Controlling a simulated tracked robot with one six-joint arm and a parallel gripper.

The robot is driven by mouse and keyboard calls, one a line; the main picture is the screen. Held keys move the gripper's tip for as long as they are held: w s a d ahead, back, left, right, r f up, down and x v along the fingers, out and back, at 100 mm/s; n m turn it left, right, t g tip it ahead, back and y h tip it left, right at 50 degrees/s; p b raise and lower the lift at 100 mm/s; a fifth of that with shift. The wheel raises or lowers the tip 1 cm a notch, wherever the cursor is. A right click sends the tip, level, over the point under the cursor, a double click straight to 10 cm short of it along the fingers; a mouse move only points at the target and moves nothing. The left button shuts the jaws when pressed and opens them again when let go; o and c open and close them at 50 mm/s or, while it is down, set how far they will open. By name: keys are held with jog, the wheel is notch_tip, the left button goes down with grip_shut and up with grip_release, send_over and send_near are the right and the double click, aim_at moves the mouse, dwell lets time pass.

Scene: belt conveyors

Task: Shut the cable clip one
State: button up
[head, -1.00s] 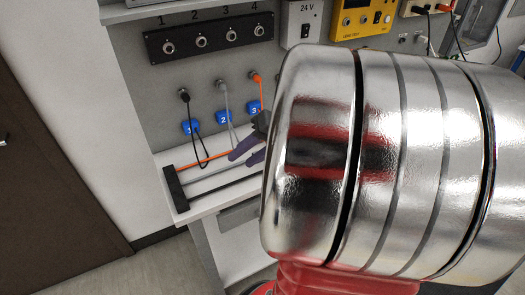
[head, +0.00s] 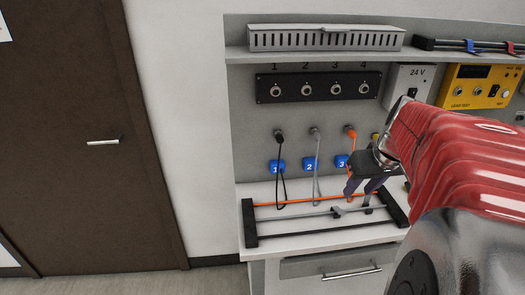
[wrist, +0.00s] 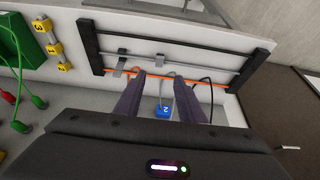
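A low rack with black end bars (head: 248,222) and three stretched lines, orange, grey and black, lies on the white worktop. Two small grey clips sit on it: one in the left (head: 338,212) and one in the right (head: 367,207) in the head view. They also show in the wrist view (wrist: 119,66) (wrist: 158,61). No number is legible on either, and I cannot tell whether they are open or shut. My gripper (head: 359,191) is above the rack near the clips. In the wrist view its two dark purple fingers (wrist: 153,82) are apart with nothing held between them.
A numbered socket panel (head: 320,86) is above. A yellow tester (head: 472,87) is at right. The rack's left part is clear.

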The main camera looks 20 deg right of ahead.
aim_at(341, 211)
jog(key=x, duration=1.3)
jog(key=shift+w+d+f, duration=0.1)
jog(key=shift+w+f, duration=0.05)
jog(key=shift+f, duration=0.15)
jog(key=shift+c, duration=0.5)
grip_shut()
